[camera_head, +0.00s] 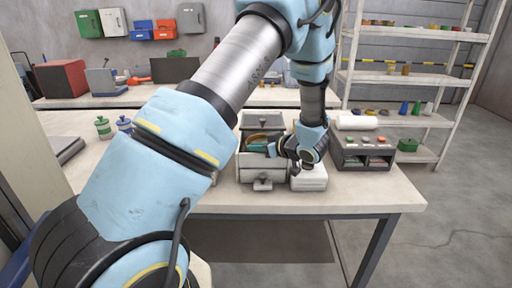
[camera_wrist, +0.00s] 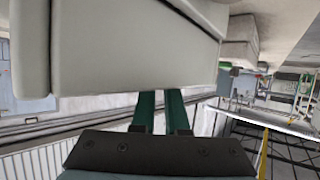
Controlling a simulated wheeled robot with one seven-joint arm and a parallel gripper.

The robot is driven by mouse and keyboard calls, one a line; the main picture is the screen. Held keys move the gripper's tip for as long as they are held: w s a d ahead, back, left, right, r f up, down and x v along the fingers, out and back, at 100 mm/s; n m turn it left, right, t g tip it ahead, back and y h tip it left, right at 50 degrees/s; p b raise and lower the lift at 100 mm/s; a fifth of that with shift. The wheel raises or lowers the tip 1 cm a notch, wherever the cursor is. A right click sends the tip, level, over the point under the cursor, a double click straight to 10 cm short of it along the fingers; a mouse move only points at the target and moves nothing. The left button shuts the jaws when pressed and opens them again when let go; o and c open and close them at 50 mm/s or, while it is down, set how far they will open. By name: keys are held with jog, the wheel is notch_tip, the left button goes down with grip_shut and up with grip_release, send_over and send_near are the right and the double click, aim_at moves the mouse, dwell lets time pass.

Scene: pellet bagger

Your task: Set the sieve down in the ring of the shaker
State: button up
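A round green and amber piece (camera_head: 258,140), possibly the sieve, shows inside an open grey housing (camera_head: 246,173) on the bench. I cannot tell for certain whether this housing is the shaker, and no ring shows clearly. My gripper (camera_head: 275,151) is at the right side of the round piece, low over the housing. In the wrist view the two green fingers of my gripper (camera_wrist: 161,108) stand close together. Their tips are hidden behind a large pale grey body (camera_wrist: 120,55), so whether they hold anything does not show.
A white block (camera_head: 310,182) stands just right of the housing. Beyond it is a dark box (camera_head: 351,158) with coloured buttons. A green jar (camera_head: 103,128) and a blue jar (camera_head: 124,124) stand at left. The bench front (camera_head: 370,198) is clear.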

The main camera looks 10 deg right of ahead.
jog(key=b+v, duration=0.3)
jog(key=v, duration=0.9)
jog(key=w+a+r+m+g+h, duration=0.1)
jog(key=w+a+r+m+h, duration=0.3)
jog(key=w+h, duration=0.45)
jog(key=s+a+f+m+g, duration=0.2)
jog(key=s+a+g, duration=0.2)
jog(key=s+a, duration=0.5)
jog(key=s+a+f+m+g, duration=0.2)
jog(key=s+a+g, duration=0.2)
jog(key=s+a, duration=0.5)
jog(key=a+y, duration=0.1)
jog(key=a, duration=0.2)
jog(key=shift+s+a+g, duration=0.25)
jog(key=shift+s+g, duration=0.05)
jog(key=shift+s, duration=0.1)
